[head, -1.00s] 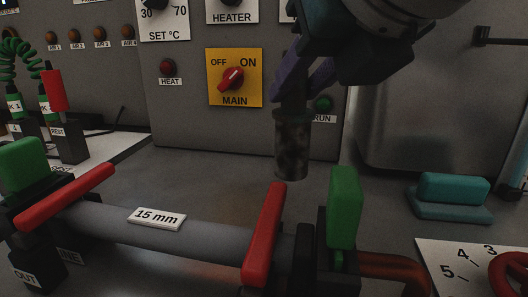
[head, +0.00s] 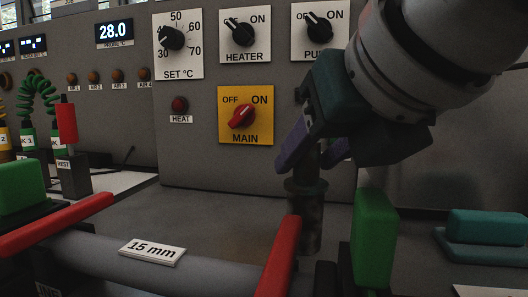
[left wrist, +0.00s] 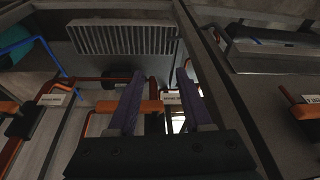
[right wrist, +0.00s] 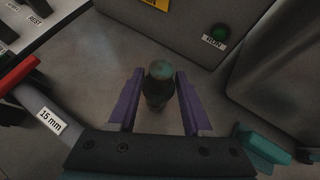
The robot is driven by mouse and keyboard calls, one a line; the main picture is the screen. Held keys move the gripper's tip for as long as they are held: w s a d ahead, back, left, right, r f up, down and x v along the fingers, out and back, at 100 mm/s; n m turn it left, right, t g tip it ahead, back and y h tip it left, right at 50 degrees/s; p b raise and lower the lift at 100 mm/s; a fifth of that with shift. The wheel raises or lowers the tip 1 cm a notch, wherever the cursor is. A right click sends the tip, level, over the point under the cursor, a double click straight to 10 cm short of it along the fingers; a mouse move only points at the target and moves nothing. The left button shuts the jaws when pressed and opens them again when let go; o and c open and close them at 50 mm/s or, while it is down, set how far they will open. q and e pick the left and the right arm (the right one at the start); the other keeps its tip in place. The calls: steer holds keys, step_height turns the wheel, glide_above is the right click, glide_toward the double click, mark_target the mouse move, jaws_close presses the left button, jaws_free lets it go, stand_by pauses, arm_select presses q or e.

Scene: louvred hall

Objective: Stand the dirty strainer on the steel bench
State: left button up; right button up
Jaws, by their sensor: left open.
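The dirty strainer (head: 310,222) is a dark, mottled cylinder with a collar and a narrower stem on top. It is upright over the steel bench (head: 200,215), behind a red handle, and its foot seems to meet the bench, though contact is hard to tell. My right gripper (head: 316,160) has its purple fingers on either side of the stem, apart, with a small gap visible. In the right wrist view, the strainer (right wrist: 158,88) shows between the spread fingers (right wrist: 160,100). My left gripper (left wrist: 160,85) is open and empty, away from the bench top seen in the head view.
A grey pipe labelled 15 mm (head: 90,255) with red handles (head: 278,262) and green blocks (head: 374,240) runs across the front. The control panel (head: 200,165) rises behind. A teal block (head: 485,226) sits at right. Bench left of the strainer is clear.

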steer(key=shift+o, duration=0.8)
steer(key=shift+r, duration=0.25)
steer(key=p+v, duration=1.2)
steer(key=p, duration=0.5)
steer(key=shift+d+f, duration=0.15)
